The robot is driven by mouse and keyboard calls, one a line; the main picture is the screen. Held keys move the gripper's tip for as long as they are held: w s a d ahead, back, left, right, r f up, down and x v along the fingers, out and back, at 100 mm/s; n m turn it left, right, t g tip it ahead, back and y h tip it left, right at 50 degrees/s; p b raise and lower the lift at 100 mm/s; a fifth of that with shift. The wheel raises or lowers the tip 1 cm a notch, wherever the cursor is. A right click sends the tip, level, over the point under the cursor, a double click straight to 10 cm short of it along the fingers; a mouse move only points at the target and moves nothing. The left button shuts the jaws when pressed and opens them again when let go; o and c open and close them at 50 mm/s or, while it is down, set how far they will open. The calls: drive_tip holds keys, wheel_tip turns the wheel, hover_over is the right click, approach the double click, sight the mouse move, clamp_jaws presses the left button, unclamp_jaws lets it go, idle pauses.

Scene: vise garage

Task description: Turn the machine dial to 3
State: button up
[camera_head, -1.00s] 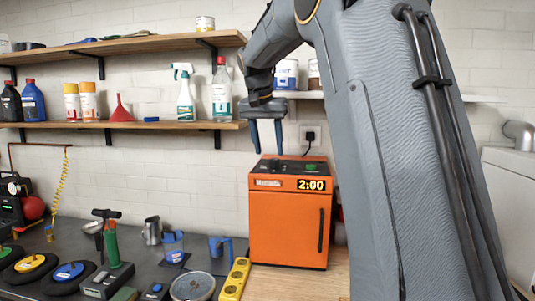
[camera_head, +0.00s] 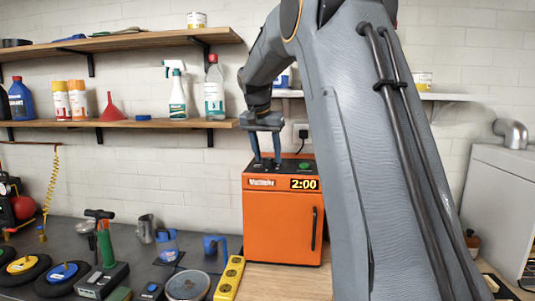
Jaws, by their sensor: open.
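The machine is an orange box (camera_head: 283,226) on the wooden bench. Its front display (camera_head: 304,184) reads 2:00, and a dark handle runs down the right of its door. Its dark top panel (camera_head: 308,174) carries a green part (camera_head: 304,165) on the right. My gripper (camera_head: 267,163) points down over the left part of this panel, with its two blue-grey fingers apart. The fingertips are at or just above the panel; I cannot tell if they touch anything. The dial is not clearly visible; it may be hidden by the fingers.
A shelf (camera_head: 170,124) with bottles and a red funnel (camera_head: 111,108) is left of my arm. A yellow power strip (camera_head: 229,279), a blue cup (camera_head: 167,244) and a round pan (camera_head: 187,286) lie left of the machine. An outlet (camera_head: 302,133) is behind it.

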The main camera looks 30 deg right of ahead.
drive_tip(key=c, duration=1)
drive_tip(key=shift+m, duration=0.3)
drive_tip(key=shift+w+a+m+g+h, duration=0.15)
drive_tip(key=shift+m+g+h, duration=0.25)
drive_tip(key=shift+m, duration=0.8)
drive_tip(key=shift+m+g, duration=0.6)
drive_tip(key=shift+m, duration=0.9)
drive_tip(key=o, duration=1)
